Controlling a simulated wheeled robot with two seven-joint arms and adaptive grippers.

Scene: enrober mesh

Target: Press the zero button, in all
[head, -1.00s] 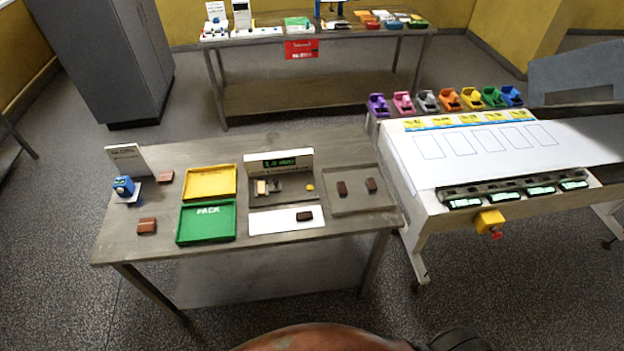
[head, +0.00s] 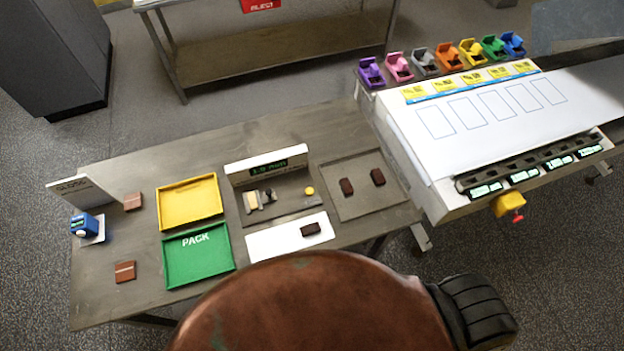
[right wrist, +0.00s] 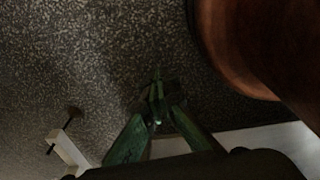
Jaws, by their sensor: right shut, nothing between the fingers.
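A weighing station with a white display housing (head: 266,166) stands on the grey table in the head view; its lit green digits are too small to read surely. On the grey plate in front of the display is a round yellow button (head: 309,191), with small metal pieces (head: 259,199) to its left. A white panel (head: 270,243) with a dark brown bar (head: 310,229) lies in front. My right gripper (right wrist: 157,108) shows only in the right wrist view, its green fingers shut and empty above speckled floor. My left gripper is out of view.
A yellow tray (head: 190,201) and a green PACK tray (head: 198,255) lie left of the station. A grey tray (head: 395,205) with two dark bars is to the right. A white-topped machine (head: 480,150) with a red stop knob (head: 518,218) stands farther right.

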